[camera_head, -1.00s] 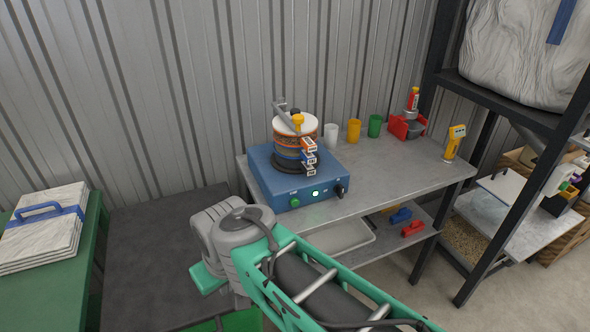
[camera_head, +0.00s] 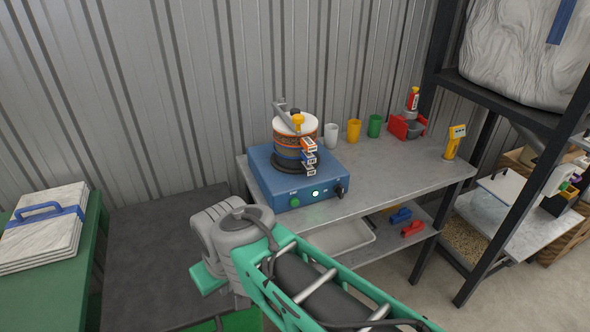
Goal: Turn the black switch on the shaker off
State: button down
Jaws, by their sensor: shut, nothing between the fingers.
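The shaker (camera_head: 270,183) is a blue box on the grey metal bench, with a stack of round sieves (camera_head: 290,150) clamped on top. The black switch (camera_head: 341,190) is a small dark knob at the right end of its front face. A lit green-white lamp (camera_head: 315,193) and a green button (camera_head: 294,202) sit to its left on the same face. Which way the switch is set is too small to tell. My green and grey arm reaches up from the bottom, in front of and below the shaker. My gripper's fingers do not show.
The bench (camera_head: 400,170) also holds a white cup (camera_head: 331,136), a yellow cup (camera_head: 354,131), a green cup (camera_head: 375,126), a red stand (camera_head: 402,127) and a yellow handheld device (camera_head: 454,142). A black rack post (camera_head: 500,220) stands at right. A dark table (camera_head: 150,250) lies at left.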

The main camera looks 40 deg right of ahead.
aim_at(338, 189)
jog(key=u, duration=0.75)
jog(key=k, duration=0.55)
jog(key=z, duration=0.75)
